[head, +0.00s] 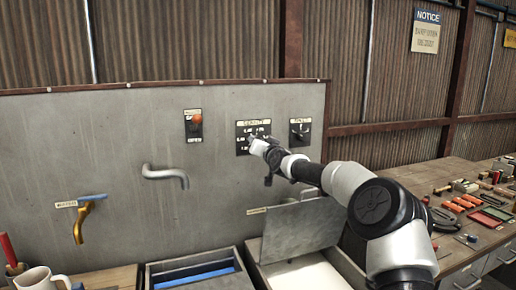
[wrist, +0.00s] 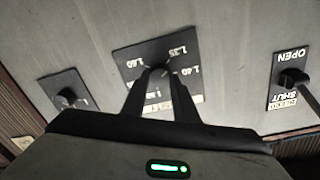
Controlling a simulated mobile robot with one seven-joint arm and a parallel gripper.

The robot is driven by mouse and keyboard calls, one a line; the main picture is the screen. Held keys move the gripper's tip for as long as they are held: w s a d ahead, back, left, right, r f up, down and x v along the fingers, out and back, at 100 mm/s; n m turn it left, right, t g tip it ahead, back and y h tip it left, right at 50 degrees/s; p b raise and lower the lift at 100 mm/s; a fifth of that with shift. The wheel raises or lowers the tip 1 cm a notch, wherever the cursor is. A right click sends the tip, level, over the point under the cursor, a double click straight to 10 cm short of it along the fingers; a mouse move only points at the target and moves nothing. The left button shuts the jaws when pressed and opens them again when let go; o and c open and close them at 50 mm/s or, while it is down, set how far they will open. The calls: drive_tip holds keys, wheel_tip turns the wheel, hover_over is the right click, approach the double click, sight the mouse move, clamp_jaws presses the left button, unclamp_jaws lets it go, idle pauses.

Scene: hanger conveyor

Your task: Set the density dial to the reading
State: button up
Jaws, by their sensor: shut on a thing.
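The density dial (head: 242,130) is a black square plate on the grey panel, with a title label and white numbers around a knob. In the wrist view the density dial (wrist: 126,58) appears turned, with 1.60, 1.35 and 1.40 legible; other numbers are partly covered. My gripper (head: 257,147) is at the dial's lower right in the head view. In the wrist view my gripper (wrist: 159,78) has its two dark fingers closing in on the small dark knob, shut on it. The fingers hide much of the knob, so I cannot tell its setting.
A smaller dial (head: 300,131) sits right of the density dial. A grey spout (head: 164,173) and a brass tap (head: 82,220) project from the panel. A raised lid (head: 300,228) stands below my arm.

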drive_tip(key=m+b, duration=0.3)
drive_tip(key=m, duration=0.4)
drive_tip(key=shift+d+m+b, duration=0.15)
drive_tip(key=shift+m+b, duration=0.15)
drive_tip(key=shift+b, duration=0.05)
idle(0.4)
drive_tip(key=o, duration=1.1)
drive_tip(key=shift+c, duration=0.2)
drive_tip(key=b+v, duration=0.6)
drive_tip(key=v, duration=1.1)
drive_tip(key=shift+d+r, duration=0.2)
drive_tip(key=shift+r, duration=0.05)
drive_tip(key=shift+s, duration=0.1)
